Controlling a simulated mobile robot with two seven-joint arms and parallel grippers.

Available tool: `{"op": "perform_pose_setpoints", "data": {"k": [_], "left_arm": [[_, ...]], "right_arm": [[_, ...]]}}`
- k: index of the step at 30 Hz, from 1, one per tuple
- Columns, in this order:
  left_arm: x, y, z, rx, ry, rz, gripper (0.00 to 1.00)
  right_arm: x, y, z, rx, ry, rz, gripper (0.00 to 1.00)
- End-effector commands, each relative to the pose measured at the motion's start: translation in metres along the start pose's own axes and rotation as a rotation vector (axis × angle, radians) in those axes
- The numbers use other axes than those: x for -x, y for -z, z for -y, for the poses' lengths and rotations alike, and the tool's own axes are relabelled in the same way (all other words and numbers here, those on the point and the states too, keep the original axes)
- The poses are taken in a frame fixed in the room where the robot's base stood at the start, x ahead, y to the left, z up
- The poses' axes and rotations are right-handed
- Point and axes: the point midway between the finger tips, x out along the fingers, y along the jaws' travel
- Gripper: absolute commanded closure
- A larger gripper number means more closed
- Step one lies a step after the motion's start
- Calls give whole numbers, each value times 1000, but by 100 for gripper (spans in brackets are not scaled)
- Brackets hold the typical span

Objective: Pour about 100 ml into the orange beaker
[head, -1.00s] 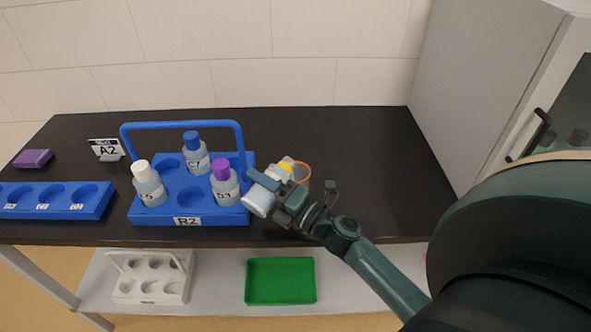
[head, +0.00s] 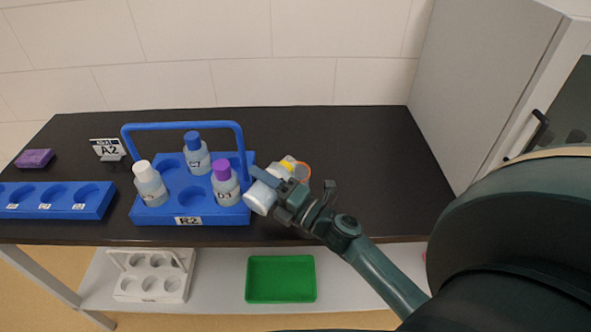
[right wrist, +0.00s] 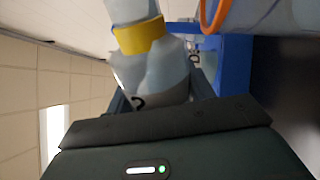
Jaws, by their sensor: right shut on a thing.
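My right gripper (head: 273,188) is shut on a clear bottle (head: 260,198) with a yellow collar. The bottle lies strongly tilted, its base at lower left and its collar end at upper right. The orange beaker (head: 308,172) shows mainly as an orange rim right beside the collar end, mostly hidden by bottle and gripper. In the right wrist view the bottle (right wrist: 158,78) fills the jaws, and the orange rim (right wrist: 207,22) is close beside its collar. I cannot tell whether liquid is flowing or how full the beaker is. My left gripper is not in view.
The blue rack R2 (head: 150,216) with white-, blue- and purple-capped bottles stands close left of the held bottle. Blue rack (head: 90,207) and sign A2 (head: 107,149) are further left. The counter's right part is clear. A green tray (head: 281,279) sits on the lower shelf.

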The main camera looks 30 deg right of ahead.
Motion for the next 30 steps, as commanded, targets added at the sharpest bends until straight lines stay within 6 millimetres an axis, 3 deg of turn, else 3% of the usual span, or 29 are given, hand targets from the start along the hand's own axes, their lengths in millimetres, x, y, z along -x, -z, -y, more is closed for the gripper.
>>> {"op": "perform_pose_setpoints", "data": {"k": [30], "left_arm": [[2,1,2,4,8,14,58]], "right_arm": [[-1,-4,-5,-51,-2,8,77]]}}
